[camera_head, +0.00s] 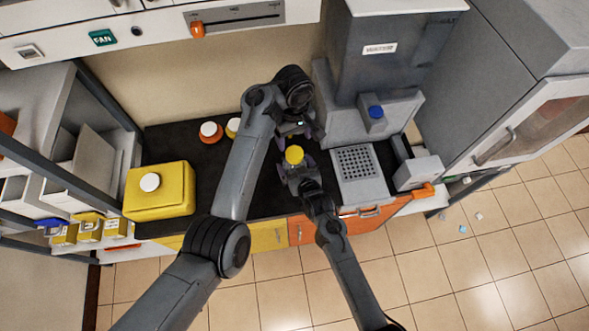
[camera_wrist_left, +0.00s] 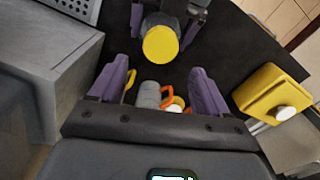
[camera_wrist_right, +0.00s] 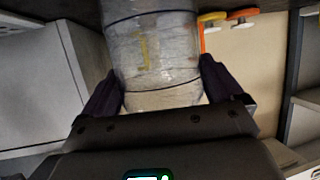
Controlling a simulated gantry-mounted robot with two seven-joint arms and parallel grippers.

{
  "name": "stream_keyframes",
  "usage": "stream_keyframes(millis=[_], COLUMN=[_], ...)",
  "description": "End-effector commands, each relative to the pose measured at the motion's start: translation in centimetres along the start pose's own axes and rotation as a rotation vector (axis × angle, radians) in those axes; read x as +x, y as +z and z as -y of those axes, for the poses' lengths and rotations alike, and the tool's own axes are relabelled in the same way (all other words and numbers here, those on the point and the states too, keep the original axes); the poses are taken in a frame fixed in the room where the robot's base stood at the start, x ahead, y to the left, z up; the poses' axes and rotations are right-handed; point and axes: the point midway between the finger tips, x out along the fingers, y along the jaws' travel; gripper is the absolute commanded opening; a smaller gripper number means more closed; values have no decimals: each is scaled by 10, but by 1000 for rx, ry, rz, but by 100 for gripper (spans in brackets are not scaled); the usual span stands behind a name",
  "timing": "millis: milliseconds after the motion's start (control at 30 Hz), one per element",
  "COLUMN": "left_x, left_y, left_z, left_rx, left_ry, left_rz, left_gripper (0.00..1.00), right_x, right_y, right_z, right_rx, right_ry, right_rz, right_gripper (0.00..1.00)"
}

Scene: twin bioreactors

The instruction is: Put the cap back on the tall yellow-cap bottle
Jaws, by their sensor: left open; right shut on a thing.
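A yellow cap (camera_head: 294,155) shows as a round disc at the top of the bottle in the head view. It also shows in the left wrist view (camera_wrist_left: 160,44), where it sits over the bottle's end; how tightly it sits cannot be told. My right gripper (camera_head: 298,170) is shut around the clear bottle (camera_wrist_right: 155,60), whose body fills the space between the purple fingers in the right wrist view. My left gripper (camera_wrist_left: 160,76) is open and empty. Its fingers are spread just short of the yellow cap, apart from it. The left arm partly hides this area in the head view.
A yellow canister (camera_head: 158,195) with a white cap stands at the bench's left. An orange-cap container (camera_head: 210,131) and another yellow-topped one (camera_head: 233,127) stand at the back. A perforated grey block (camera_head: 358,170) and a grey machine (camera_head: 380,60) stand right of the grippers.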

Motion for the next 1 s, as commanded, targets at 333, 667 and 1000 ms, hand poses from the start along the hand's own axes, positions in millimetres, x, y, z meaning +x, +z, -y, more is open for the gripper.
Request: stream_keyframes(millis=[333,667,1000], left_x=[0,4,43], left_y=[2,1,1], left_z=[0,0,1], left_rx=[-84,-83,-81], left_ry=[-5,-6,-8], left_rz=[0,0,0], left_gripper=[77,77,77], right_x=[0,0,0], right_y=[0,0,0], right_z=[0,0,0], right_rx=[0,0,0], right_ry=[0,0,0], right_rz=[0,0,0], right_gripper=[8,8,8])
